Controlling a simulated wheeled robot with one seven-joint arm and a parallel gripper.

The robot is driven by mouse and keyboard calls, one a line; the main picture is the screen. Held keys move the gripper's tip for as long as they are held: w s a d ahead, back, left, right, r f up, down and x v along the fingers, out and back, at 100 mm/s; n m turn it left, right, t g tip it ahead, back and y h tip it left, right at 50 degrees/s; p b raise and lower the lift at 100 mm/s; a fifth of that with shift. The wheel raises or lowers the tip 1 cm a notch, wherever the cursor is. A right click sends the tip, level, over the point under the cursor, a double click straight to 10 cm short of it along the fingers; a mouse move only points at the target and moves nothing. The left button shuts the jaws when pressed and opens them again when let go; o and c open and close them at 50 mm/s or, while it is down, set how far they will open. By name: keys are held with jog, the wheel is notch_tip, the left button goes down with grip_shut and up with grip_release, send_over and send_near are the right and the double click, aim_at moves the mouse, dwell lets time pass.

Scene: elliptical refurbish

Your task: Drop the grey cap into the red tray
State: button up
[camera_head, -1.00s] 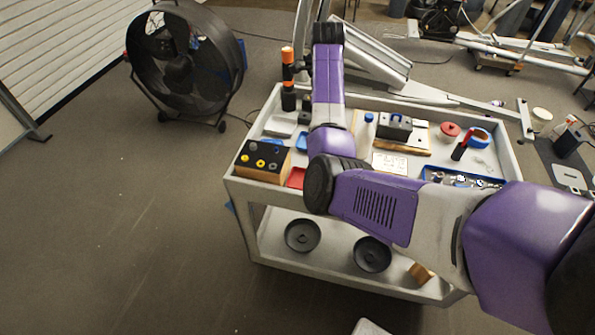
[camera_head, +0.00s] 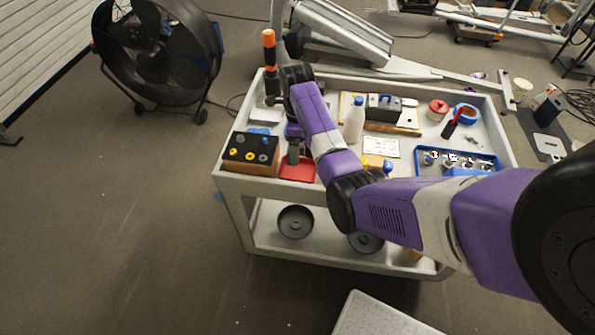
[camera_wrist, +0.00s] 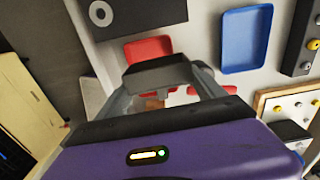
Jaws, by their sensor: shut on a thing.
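The red tray (camera_head: 298,172) lies on the cart top near its front left edge. It also shows in the wrist view (camera_wrist: 148,48), partly behind my fingers. My gripper (camera_head: 294,152) points down just above the tray's back part. In the wrist view my gripper (camera_wrist: 160,82) is shut on a dark grey piece (camera_wrist: 160,74), which I take for the grey cap. The piece is between the fingertips and hides part of the tray. From the head view I cannot make the cap out clearly, nor its exact height above the tray.
A black-topped box with coloured knobs (camera_head: 250,150) stands directly left of the red tray. A blue tray (camera_wrist: 246,40) is close by in the wrist view. A white bottle (camera_head: 354,122) and an orange-topped tool (camera_head: 269,60) stand upright on the cart (camera_head: 225,178).

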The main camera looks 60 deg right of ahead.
jog(key=shift+f, duration=0.75)
jog(key=o, duration=2.1)
jog(key=shift+c, duration=0.2)
jog(key=shift+r+b, duration=0.65)
jog(key=shift+r, duration=3.3)
